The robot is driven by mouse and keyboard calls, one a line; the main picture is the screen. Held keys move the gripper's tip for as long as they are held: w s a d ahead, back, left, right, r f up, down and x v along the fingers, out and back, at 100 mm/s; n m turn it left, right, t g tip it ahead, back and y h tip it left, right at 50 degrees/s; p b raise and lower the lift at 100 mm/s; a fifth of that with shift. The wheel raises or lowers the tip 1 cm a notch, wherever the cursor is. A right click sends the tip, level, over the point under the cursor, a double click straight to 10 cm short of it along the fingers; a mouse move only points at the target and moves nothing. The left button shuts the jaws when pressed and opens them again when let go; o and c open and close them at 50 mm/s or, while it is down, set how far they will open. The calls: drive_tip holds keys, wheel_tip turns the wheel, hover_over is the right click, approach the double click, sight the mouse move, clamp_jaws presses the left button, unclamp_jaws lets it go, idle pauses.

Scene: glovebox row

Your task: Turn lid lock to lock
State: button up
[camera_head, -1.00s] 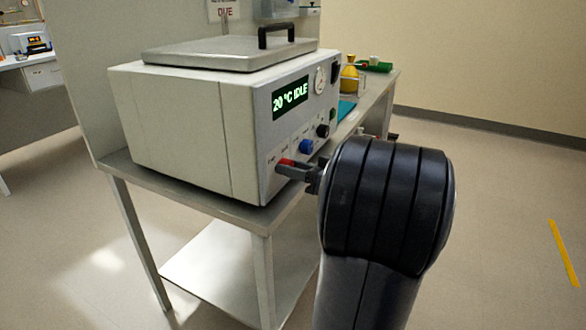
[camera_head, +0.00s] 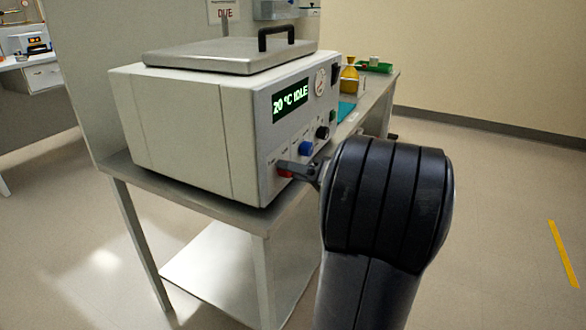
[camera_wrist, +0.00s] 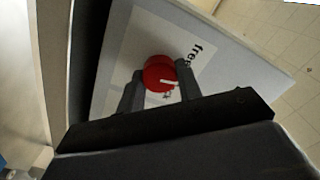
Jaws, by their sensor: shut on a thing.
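The lid lock is a red round knob (camera_wrist: 160,73) with a white pointer line, on the front panel of the grey machine (camera_head: 185,125). In the head view the red knob (camera_head: 285,173) shows at the panel's lower left, partly hidden by my gripper (camera_head: 288,167). In the wrist view my gripper (camera_wrist: 158,82) has one finger on each side of the knob and is shut on it. The word "free" is readable beside the knob; another label by the pointer is partly covered. The machine's lid (camera_head: 230,55) with its black handle lies flat on top.
The machine stands on a grey metal table (camera_head: 230,217). A blue knob (camera_head: 306,148) and a black knob (camera_head: 322,132) sit right of the red one. A yellow bottle (camera_head: 349,79) and a green tray (camera_head: 374,66) stand farther back. Open floor lies to the right.

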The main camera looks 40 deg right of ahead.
drive_tip(key=m+p, duration=0.6)
drive_tip(key=m, duration=0.5)
drive_tip(key=shift+p, duration=0.4)
drive_tip(key=shift+f+m, duration=0.1)
drive_tip(key=shift+m, duration=0.2)
drive_tip(key=o, duration=1)
drive_tip(key=shift+c, duration=0.2)
drive_tip(key=p+v, duration=0.1)
drive_tip(key=v, duration=0.9)
drive_tip(key=shift+s+d, duration=0.15)
drive_tip(key=shift+s, duration=0.2)
drive_tip(key=shift+w, duration=0.1)
